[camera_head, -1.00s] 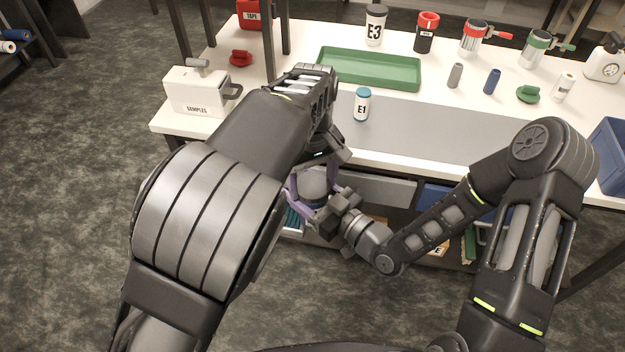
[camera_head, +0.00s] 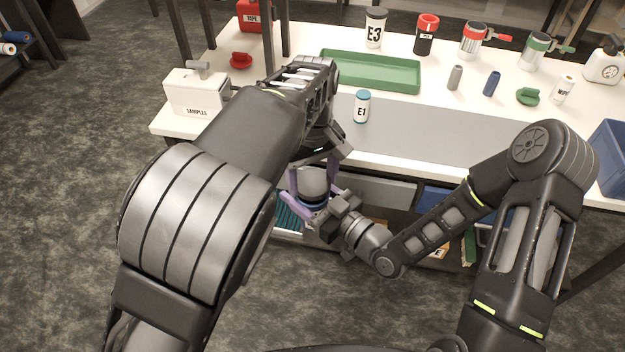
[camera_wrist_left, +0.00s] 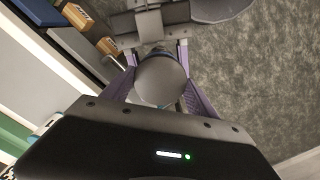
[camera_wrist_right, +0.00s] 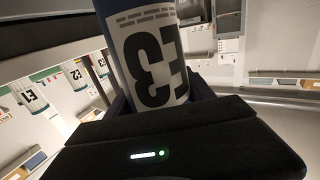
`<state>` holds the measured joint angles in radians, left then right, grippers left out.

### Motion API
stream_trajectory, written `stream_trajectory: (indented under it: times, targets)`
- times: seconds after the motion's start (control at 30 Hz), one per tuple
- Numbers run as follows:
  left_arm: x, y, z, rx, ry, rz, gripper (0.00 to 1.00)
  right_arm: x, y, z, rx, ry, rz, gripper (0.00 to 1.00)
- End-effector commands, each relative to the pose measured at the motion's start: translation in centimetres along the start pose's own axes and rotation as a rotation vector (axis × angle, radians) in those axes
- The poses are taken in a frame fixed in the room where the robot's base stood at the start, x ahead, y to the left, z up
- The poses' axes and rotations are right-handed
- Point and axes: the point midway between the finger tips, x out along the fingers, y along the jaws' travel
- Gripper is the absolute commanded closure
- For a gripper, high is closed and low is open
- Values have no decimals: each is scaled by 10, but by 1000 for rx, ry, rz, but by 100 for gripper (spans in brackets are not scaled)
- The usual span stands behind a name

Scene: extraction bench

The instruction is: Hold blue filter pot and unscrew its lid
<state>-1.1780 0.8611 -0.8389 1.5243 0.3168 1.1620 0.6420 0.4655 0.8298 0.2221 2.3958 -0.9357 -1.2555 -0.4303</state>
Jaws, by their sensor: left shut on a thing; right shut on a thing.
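The blue filter pot (camera_wrist_right: 186,12) fills the middle of the right wrist view, its white label reading E3 upside down. My right gripper (camera_head: 329,211) is shut on the pot body in front of the bench. The pot's rounded grey lid (camera_head: 313,180) is at its top, and it also shows in the left wrist view (camera_wrist_left: 160,80). My left gripper (camera_head: 314,192), with purple fingers, reaches down from above and is shut on the lid, one finger on each side. Most of the pot body is hidden in the head view. I cannot tell whether lid and body are apart.
The white bench (camera_head: 220,70) lies just behind the grippers. It carries a green tray (camera_head: 375,85), a small E1 bottle (camera_head: 362,107), a white SAMPLES box (camera_head: 197,95) and several canisters. Drawers and a shelf sit below its front edge, close to the held pot.

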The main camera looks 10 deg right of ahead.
Motion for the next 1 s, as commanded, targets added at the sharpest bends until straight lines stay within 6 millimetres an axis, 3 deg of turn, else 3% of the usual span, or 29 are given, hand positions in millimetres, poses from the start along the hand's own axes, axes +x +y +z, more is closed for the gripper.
stream_trajectory:
  times: [0.57,0.83,1.0]
  targets:
    - [-8,0,0,1,0,1,81,0,0,0,0,1,0,100]
    - [-38,0,0,2,0,2,81,0,0,0,0,1,0,100]
    - [-45,0,0,0,-1,0,81,0,0,0,0,1,0,100]
